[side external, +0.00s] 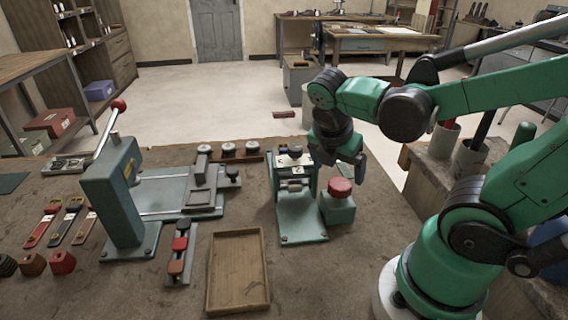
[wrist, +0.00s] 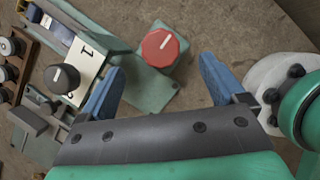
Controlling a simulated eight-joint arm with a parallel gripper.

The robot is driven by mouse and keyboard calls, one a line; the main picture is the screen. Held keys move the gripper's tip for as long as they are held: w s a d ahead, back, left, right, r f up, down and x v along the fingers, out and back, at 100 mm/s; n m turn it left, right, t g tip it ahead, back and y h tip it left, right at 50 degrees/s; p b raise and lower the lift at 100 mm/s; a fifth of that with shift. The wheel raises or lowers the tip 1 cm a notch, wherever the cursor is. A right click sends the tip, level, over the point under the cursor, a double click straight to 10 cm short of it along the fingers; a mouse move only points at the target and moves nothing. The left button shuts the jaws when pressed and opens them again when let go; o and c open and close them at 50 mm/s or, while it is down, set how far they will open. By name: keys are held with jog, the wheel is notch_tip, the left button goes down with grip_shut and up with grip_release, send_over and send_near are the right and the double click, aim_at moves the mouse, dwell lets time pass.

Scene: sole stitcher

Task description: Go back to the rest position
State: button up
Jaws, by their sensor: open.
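My gripper (wrist: 160,88) is open and empty, with its two blue fingers spread apart in the wrist view. In the side external view my gripper (side external: 345,165) hangs just above and behind a red octagonal knob (side external: 340,187) on a small green box. In the wrist view the red knob (wrist: 160,49) lies beyond the fingertips, roughly between them, and no finger touches it there. Beside it stands a green machine (side external: 300,220) with a white plate marked with numerals; its black knob (wrist: 62,78) shows left of the left finger.
A green lever press (side external: 115,195) with a red-balled handle stands at the left. An empty wooden tray (side external: 238,304) lies at the front. White spools (side external: 228,149) sit in a rack behind. A wooden block with cups (side external: 430,170) stands right, near my arm.

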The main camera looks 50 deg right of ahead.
jog(key=shift+a+r, duration=0.1)
jog(key=shift+r, duration=0.15)
